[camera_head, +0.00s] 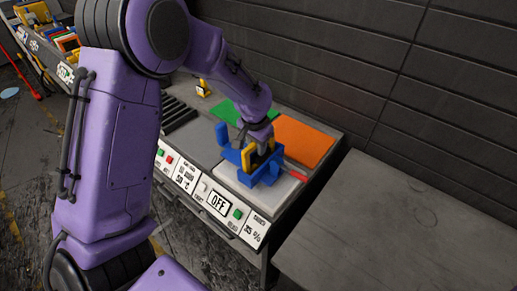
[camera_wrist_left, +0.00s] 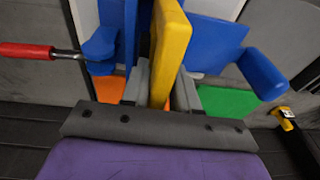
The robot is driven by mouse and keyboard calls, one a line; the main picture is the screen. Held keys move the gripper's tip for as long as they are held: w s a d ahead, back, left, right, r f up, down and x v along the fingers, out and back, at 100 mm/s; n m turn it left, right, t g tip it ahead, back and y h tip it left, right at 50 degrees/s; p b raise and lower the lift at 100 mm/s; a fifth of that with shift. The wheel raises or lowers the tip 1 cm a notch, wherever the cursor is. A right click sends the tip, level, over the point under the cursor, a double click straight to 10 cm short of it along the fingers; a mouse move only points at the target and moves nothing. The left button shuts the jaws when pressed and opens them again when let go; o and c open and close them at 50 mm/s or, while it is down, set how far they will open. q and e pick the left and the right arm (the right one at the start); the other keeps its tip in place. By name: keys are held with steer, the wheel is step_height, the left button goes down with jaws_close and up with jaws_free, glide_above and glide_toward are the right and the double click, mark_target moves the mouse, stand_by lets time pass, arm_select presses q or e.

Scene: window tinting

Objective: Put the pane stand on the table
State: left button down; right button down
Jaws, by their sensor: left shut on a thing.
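The pane stand is blue with an upright yellow plate. In the head view its blue body (camera_head: 262,172) is at the light grey pad on the workstation's front. In the left wrist view the yellow plate (camera_wrist_left: 170,45) stands between blue parts (camera_wrist_left: 215,45). My left gripper (camera_head: 260,148) comes down from above. Its grey fingers (camera_wrist_left: 163,90) are shut on the yellow plate. I cannot tell whether the stand touches the pad. My right gripper is not in view.
A bare grey table (camera_head: 400,225) is at the right. The workstation has a green mat (camera_head: 232,112), an orange mat (camera_head: 303,140) and a front button panel (camera_head: 215,202). A red-handled tool (camera_head: 297,175) lies beside the stand; its handle also shows in the wrist view (camera_wrist_left: 25,50). A dark wall rises behind.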

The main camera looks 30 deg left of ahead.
arm_select(q)
step_height(320, 180, down, 2)
steer(key=shift+w+f, duration=0.1)
steer(key=shift+f, duration=0.05)
steer(key=shift+d, duration=0.1)
steer(key=c, duration=0.9)
jaws_free()
steer(key=shift+o, duration=0.2)
steer(key=shift+s, duration=0.2)
steer(key=shift+r, duration=0.45)
steer(key=r+b, duration=0.1)
steer(key=r, duration=0.2)
steer(key=s+r, duration=0.1)
steer(key=r, duration=0.3)
steer(key=r+b, duration=0.1)
steer(key=r, duration=0.2)
steer(key=shift+s+d+r+b, duration=0.25)
steer(key=shift+s+d+b, duration=0.05)
steer(key=shift+s+b, duration=0.1)
steer(key=shift+r, duration=0.25)
